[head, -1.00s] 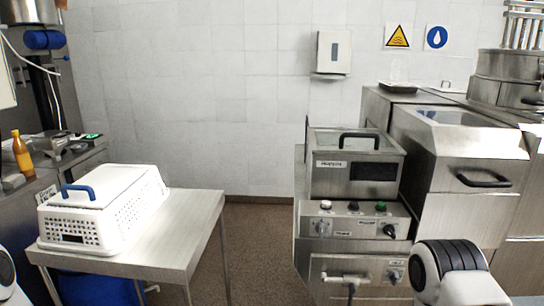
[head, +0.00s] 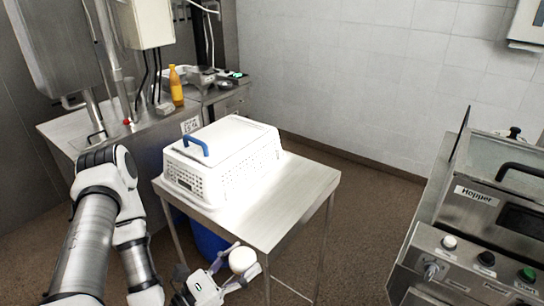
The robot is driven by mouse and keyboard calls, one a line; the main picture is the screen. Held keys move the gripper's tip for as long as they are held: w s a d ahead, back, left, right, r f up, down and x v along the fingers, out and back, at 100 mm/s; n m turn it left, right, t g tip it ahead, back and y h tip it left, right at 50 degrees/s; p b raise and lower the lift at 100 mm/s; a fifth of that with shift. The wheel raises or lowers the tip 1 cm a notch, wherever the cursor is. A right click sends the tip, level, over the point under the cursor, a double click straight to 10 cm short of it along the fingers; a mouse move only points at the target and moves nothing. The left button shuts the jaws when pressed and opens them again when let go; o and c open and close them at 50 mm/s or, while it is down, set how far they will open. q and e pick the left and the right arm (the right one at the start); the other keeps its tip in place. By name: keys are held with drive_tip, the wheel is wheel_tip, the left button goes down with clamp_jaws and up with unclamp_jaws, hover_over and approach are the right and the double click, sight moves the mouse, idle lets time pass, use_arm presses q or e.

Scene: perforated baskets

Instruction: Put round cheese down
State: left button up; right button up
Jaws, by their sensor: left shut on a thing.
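The round cheese (head: 242,260) is a small white disc-like piece at the lower middle of the head view. My left gripper (head: 240,270) is shut on it and holds it near the front edge of the steel table (head: 290,215). I cannot tell its exact height relative to the tabletop. A white perforated basket (head: 250,172) with a white lid and a blue handle stands on the table, beyond the gripper. My right gripper is not in view.
The tabletop right of the basket is bare. A blue bin (head: 208,240) is under the table. A hopper machine (head: 480,215) with knobs stands at the right. A steel counter with an orange bottle (head: 176,86) is behind at the left. Floor shows between table and machine.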

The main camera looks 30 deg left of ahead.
use_arm(q)
drive_tip(key=r, duration=0.1)
drive_tip(key=a+r+y+p, duration=0.1)
drive_tip(key=a+r, duration=0.1)
drive_tip(key=shift+s+a+r+n+t+y, duration=0.1)
drive_tip(key=shift+s+n+t+y, duration=0.2)
drive_tip(key=shift+s+n+y, duration=0.1)
drive_tip(key=b, duration=0.9)
hover_over(247, 222)
drive_tip(key=shift+s+f, duration=0.15)
drive_tip(key=shift+f, duration=0.7)
wheel_tip(247, 222, down, 3)
drive_tip(key=shift+w+f, duration=0.2)
drive_tip(key=shift+f, duration=0.05)
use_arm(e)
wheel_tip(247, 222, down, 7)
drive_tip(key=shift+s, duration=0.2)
use_arm(q)
drive_tip(key=shift+s+b, duration=0.1)
drive_tip(key=shift+b, duration=0.2)
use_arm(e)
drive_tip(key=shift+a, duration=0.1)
